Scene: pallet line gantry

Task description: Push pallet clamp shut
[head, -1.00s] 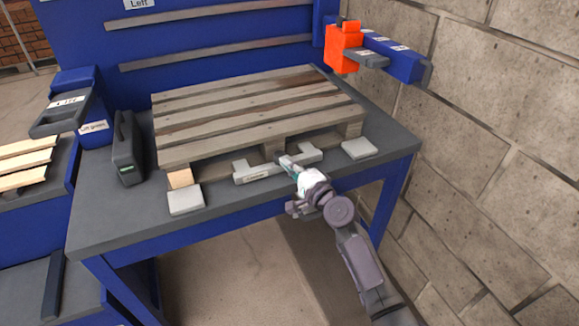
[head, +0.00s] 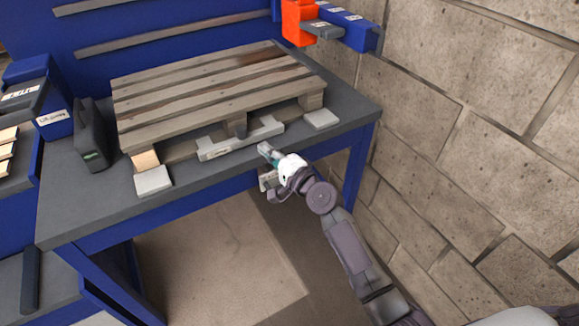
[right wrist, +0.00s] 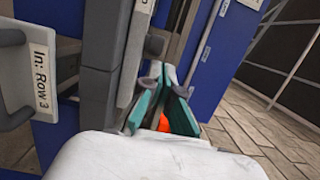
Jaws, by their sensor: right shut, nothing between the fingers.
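The pallet clamp (head: 240,140) is a light grey bar with raised ends, at the front edge of the bench in the head view. It lies along the front of the wooden pallet (head: 215,95), close against it; I cannot tell whether they touch. My right gripper (head: 264,148) is shut and empty, with its fingertips just in front of the clamp's right half, seemingly a little apart from it. In the right wrist view its teal fingers (right wrist: 162,98) come together at the tips. My left gripper is not in view.
Two pale pads (head: 153,181) (head: 321,118) lie on the bench either side of the clamp. A dark case (head: 91,135) stands left of the pallet. An orange and blue fixture (head: 298,22) is behind it. A block wall (head: 470,130) closes the right side.

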